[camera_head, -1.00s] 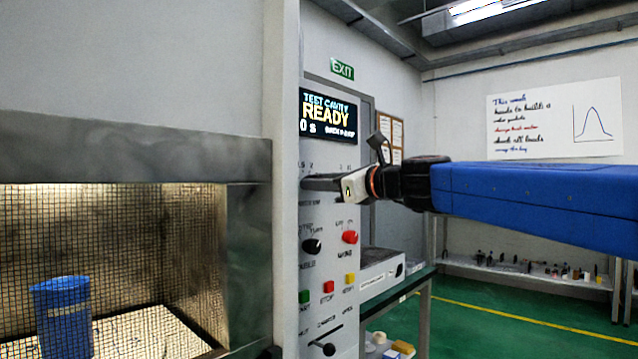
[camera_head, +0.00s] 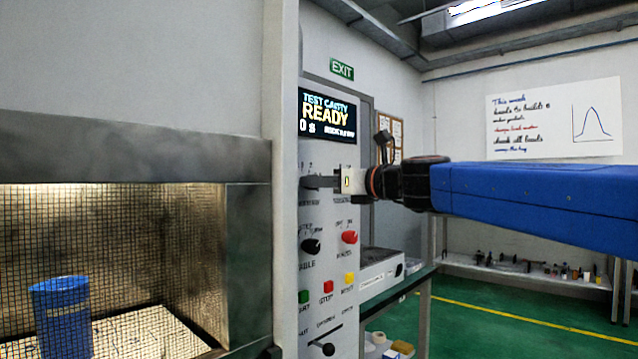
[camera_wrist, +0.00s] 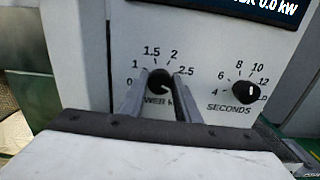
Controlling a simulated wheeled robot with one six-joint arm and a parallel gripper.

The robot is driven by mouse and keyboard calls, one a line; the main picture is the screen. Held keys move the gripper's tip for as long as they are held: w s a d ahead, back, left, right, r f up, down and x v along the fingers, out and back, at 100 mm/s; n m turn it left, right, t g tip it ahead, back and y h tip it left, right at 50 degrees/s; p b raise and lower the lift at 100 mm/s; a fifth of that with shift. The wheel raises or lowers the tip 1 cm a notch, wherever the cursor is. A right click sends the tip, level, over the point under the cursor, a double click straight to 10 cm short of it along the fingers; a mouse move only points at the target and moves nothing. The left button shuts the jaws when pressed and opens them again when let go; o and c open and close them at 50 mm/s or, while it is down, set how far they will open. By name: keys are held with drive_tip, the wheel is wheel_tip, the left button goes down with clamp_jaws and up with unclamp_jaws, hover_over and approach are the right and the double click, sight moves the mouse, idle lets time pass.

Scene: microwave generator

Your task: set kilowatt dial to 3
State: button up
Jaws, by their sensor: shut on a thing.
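The kilowatt dial (camera_wrist: 158,80) is a black knob on the light grey panel in the wrist view. Figures 0, 1, 1.5, 2 and 2.5 show around it; the 3 is not visible, and my right finger covers part of that side. A pale mark shows at the knob's lower right, but its exact reading is hard to tell. My gripper (camera_wrist: 159,88) is shut on the dial, one finger on each side. In the head view my gripper (camera_head: 322,182) reaches the panel from the right and hides the dial.
The seconds dial (camera_wrist: 247,92) is close to the right. The display (camera_head: 328,116) reads READY above. Below are a black knob (camera_head: 311,247), a red knob (camera_head: 349,237), coloured buttons and a lever (camera_head: 327,348). The mesh-fronted cavity holds a blue container (camera_head: 62,315).

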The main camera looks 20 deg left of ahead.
drive_tip(key=o, duration=1)
drive_tip(key=shift+f, duration=0.1)
drive_tip(key=shift+o, duration=0.2)
drive_tip(key=shift+d, duration=0.15)
drive_tip(key=v, duration=1.7)
drive_tip(key=shift+s, duration=0.1)
drive_tip(key=s+d+f+n+h, duration=0.5)
drive_tip(key=s+d+f+n, duration=0.2)
drive_tip(key=d+f, duration=0.6)
drive_tip(key=s+d+f+n+g+h, duration=0.1)
drive_tip(key=s+d+f+n+h, duration=0.5)
drive_tip(key=d+f, duration=0.7)
drive_tip(key=s+d+f+n+g+h, duration=0.1)
drive_tip(key=s+d+f+n+h, duration=0.4)
drive_tip(key=f, duration=1.8)
drive_tip(key=s+d+n, duration=0.4)
drive_tip(key=s+d, duration=0.1)
drive_tip(key=d, duration=0.3)
drive_tip(key=shift+d+n+h, duration=0.2)
drive_tip(key=shift+n+h, duration=0.1)
